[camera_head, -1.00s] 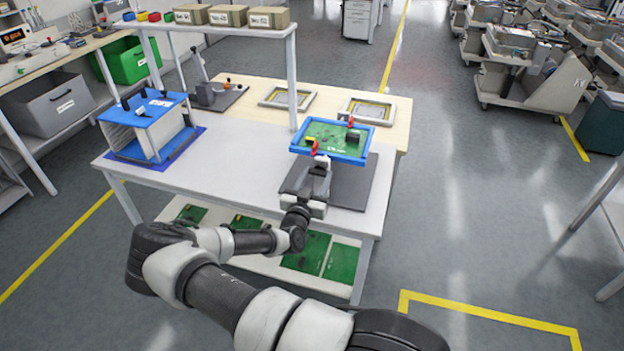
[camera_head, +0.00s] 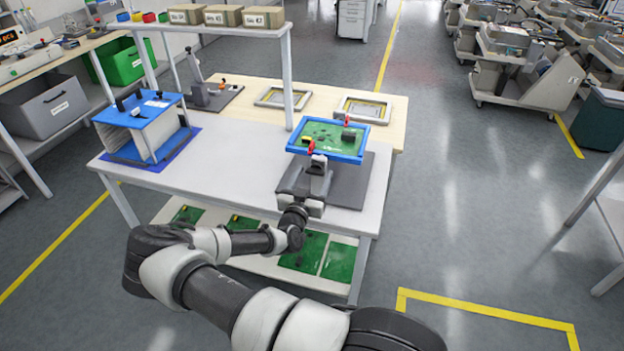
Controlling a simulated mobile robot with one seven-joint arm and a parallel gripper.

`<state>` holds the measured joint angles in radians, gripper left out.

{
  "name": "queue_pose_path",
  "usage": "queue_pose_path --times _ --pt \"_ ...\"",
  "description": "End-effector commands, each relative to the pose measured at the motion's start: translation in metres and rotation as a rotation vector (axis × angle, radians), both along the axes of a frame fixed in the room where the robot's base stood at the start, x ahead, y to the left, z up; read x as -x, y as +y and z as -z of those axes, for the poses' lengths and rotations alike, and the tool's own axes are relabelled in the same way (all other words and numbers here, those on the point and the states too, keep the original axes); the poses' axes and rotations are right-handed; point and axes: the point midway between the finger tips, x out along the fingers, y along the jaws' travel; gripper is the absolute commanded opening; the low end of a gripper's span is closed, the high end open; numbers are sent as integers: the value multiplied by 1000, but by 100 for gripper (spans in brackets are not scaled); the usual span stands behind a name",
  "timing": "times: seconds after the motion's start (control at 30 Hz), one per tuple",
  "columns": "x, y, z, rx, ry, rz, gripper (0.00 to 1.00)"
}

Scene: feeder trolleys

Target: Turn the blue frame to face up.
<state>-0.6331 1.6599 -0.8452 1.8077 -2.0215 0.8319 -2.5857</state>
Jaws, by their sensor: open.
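The blue frame (camera_head: 338,158) is at the right part of the white bench, above a dark grey plate (camera_head: 349,192). It holds a green board (camera_head: 326,132) whose side with black and yellow parts shows upward to the camera. Red clips sit at its front left (camera_head: 310,147) and back (camera_head: 347,120). My gripper (camera_head: 318,161) is open at the frame's front edge, a little left of its middle. The fingertips overlap the rim in the picture; I cannot tell whether they touch it. What supports the frame underneath is hidden.
A blue-topped stand (camera_head: 140,110) is on the bench's left. A shelf with cardboard boxes (camera_head: 222,15) rises on posts behind the frame. Two pale frames (camera_head: 283,97) lie on the wooden section behind. Green boards (camera_head: 341,262) lie on the lower shelf.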

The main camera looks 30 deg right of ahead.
Motion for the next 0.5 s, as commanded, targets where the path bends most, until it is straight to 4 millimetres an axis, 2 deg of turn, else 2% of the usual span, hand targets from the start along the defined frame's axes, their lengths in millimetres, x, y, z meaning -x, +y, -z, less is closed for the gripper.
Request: queue_pose_path --times 0.17,0.5 --pt "9 10 1 -1 0 -1 66" --pt "64 66 1 -1 2 -4 66"
